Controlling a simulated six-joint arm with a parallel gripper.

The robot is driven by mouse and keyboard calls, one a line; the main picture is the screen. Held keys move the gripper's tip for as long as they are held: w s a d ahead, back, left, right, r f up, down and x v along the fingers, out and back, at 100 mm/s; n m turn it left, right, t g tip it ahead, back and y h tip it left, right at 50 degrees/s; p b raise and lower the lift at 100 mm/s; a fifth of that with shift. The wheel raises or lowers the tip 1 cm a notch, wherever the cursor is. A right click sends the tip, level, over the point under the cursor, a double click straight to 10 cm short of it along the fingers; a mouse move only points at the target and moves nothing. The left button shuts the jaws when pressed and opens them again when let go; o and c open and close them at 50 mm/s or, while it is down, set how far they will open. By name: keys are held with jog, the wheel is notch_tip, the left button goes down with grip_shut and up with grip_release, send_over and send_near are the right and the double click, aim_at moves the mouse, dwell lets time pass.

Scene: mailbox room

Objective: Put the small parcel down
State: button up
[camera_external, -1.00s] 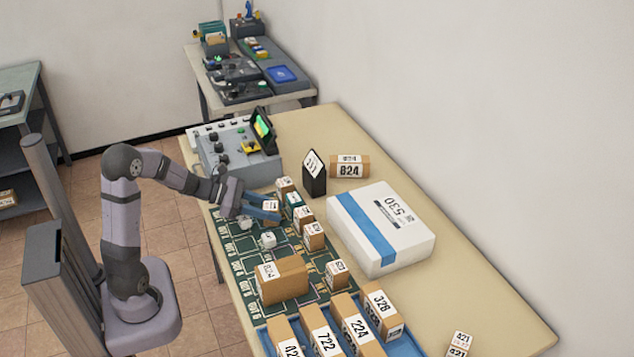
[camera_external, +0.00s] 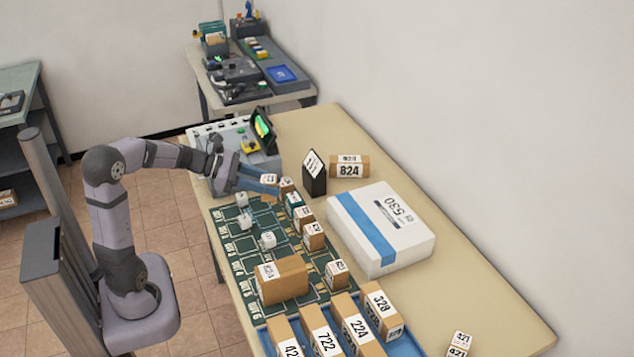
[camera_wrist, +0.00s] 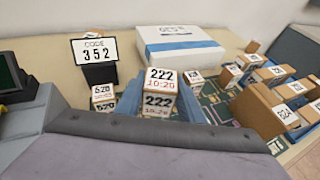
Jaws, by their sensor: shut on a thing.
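My gripper (camera_external: 258,183) is shut on a small parcel (camera_external: 268,179), a brown box with white labels, above the far end of the green board (camera_external: 225,213). In the wrist view this small parcel (camera_wrist: 160,80) shows the label 222 10:20 between my blue fingers (camera_wrist: 130,127). I cannot tell whether the held parcel touches anything below.
A grey machine (camera_external: 240,145) with a lit screen stands behind the gripper. A black sign (camera_external: 314,178), a box labelled 824 (camera_external: 349,167) and a large white parcel (camera_external: 385,228) are to the right.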

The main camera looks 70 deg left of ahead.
jog(key=shift+d+r, duration=0.15)
jog(key=shift+r, duration=0.2)
jog(key=shift+w+d+r+m+h+p, duration=0.15)
jog(key=shift+w+d+r+p, duration=0.1)
jog(key=shift+d+p, duration=0.25)
jog(key=shift+w+d+r+m+h+p, duration=0.15)
jog(key=shift+d+r+p, duration=0.1)
jog(key=shift+d+p, duration=0.2)
jog(key=w+d+m+g+h+p, duration=0.1)
jog(key=w+d+p, duration=0.2)
jog(key=w+d, duration=0.2)
jog(key=w+d+m+g+h+p, duration=0.1)
jog(key=w+d+m+h+p, duration=0.1)
jog(key=w+d+p, duration=0.2)
jog(key=w+d+m+g+h+p, duration=0.1)
jog(key=w+d+m+g+p, duration=0.1)
jog(key=w+d+p, duration=0.2)
jog(key=shift+w+d+h, duration=0.3)
jog(key=shift+w+d, duration=0.8)
jog(key=shift+w, duration=0.2)
jog(key=w+a+r, duration=0.3)
jog(key=w+r, duration=0.3)
jog(key=r, duration=0.1)
jog(key=n+t+y+p, duration=0.1)
jog(key=p, duration=0.1)
send_over(362, 213)
jog(key=shift+w+f, duration=0.1)
jog(key=shift+f, duration=5.1)
